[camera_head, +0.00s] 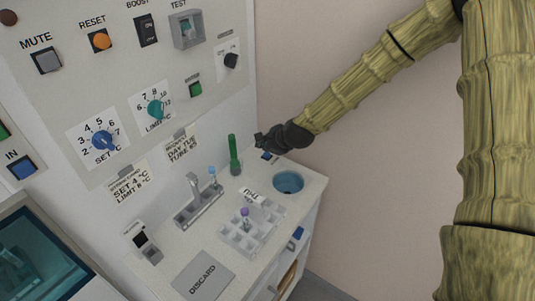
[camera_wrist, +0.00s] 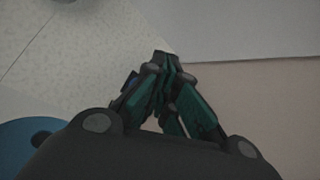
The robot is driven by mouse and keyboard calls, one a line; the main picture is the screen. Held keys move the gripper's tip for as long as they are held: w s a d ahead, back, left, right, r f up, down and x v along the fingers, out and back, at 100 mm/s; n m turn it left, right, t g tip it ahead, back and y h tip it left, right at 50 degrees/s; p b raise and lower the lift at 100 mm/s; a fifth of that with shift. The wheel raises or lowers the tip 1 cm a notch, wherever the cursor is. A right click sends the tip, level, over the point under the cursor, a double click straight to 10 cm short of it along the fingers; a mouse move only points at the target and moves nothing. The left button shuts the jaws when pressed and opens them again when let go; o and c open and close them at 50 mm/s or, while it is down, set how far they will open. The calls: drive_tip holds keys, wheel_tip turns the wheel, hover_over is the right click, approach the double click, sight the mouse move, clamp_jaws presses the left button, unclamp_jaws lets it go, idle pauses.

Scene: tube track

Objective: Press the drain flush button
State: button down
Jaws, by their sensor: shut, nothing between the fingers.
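A small dark-blue button (camera_head: 268,156) sits at the back of the white counter, close to a round blue basin (camera_head: 288,182). I take it for the drain flush button; no label on it can be read. My gripper (camera_head: 261,140) is shut and empty, just above and slightly left of this button in the head view. In the wrist view the closed fingertips (camera_wrist: 163,58) are over the pale counter. A bit of blue (camera_wrist: 131,78) shows beside the left finger, mostly hidden by it. The basin's blue edge (camera_wrist: 32,142) is at lower left. Contact with the button cannot be told.
A green tube (camera_head: 235,155) stands upright just left of my gripper. A grey rack (camera_head: 238,236), a tube holder (camera_head: 195,208) and a DISCARD plate (camera_head: 204,277) occupy the counter. The wall panel (camera_head: 120,75) carries knobs and buttons. A bare wall is behind my arm.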

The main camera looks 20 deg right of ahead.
sight(265, 155)
drive_tip(key=shift+r+p, duration=1.55)
drive_tip(key=shift+r, duration=0.95)
